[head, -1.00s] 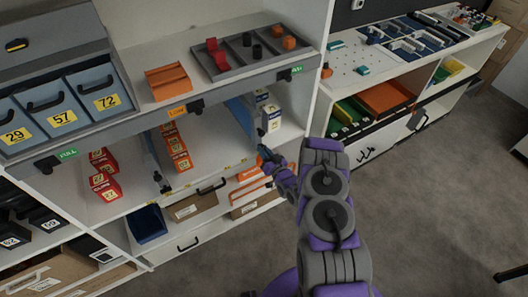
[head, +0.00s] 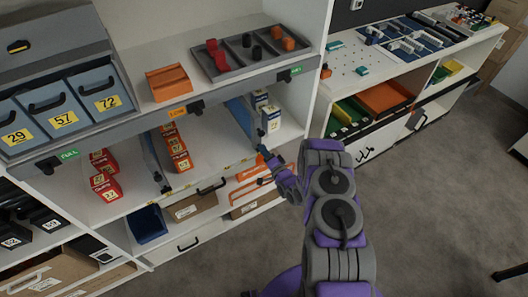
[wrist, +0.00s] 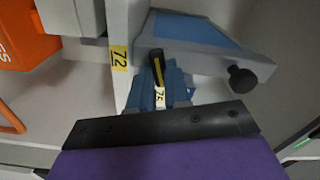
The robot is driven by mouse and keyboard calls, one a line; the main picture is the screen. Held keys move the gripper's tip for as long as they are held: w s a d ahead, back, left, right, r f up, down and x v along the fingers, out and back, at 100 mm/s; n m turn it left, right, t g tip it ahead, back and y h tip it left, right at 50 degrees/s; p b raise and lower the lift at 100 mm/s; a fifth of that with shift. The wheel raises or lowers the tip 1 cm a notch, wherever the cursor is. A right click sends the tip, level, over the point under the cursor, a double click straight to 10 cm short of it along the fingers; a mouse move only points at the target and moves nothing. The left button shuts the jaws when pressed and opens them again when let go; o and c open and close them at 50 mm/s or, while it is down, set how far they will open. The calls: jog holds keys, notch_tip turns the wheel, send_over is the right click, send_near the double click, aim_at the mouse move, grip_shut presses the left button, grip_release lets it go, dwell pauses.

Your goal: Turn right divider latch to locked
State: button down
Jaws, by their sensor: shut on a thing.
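The right divider (head: 239,115) is a blue panel on the middle shelf, between the orange boxes and the white-and-blue boxes. In the wrist view the divider (wrist: 200,42) shows a round black knob at its right end. Its latch (wrist: 157,62) is a small black lever with a yellow stripe, pointing roughly up and down in that picture. My gripper (wrist: 159,84) is shut on the latch, with blue fingertips around its lower part. In the head view my gripper (head: 265,153) is at the shelf's front edge and hides the latch.
Orange boxes (head: 175,148) stand left of the divider and white-and-blue boxes (head: 270,118) right of it. A grey rail (head: 225,88) runs above.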

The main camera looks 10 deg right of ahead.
jog(key=shift+w+d+m, duration=0.1)
jog(key=shift+d+m, duration=0.05)
jog(key=shift+m, duration=1.55)
jog(key=c, duration=1.3)
grip_release()
jog(key=shift+w+f, duration=0.1)
jog(key=shift+f, duration=0.1)
jog(key=shift+c, duration=0.2)
jog(key=shift+o, duration=1.3)
jog(key=p+v, duration=0.3)
jog(key=v, duration=1.4)
jog(key=shift+s+p, duration=0.25)
jog(key=shift+p, duration=0.1)
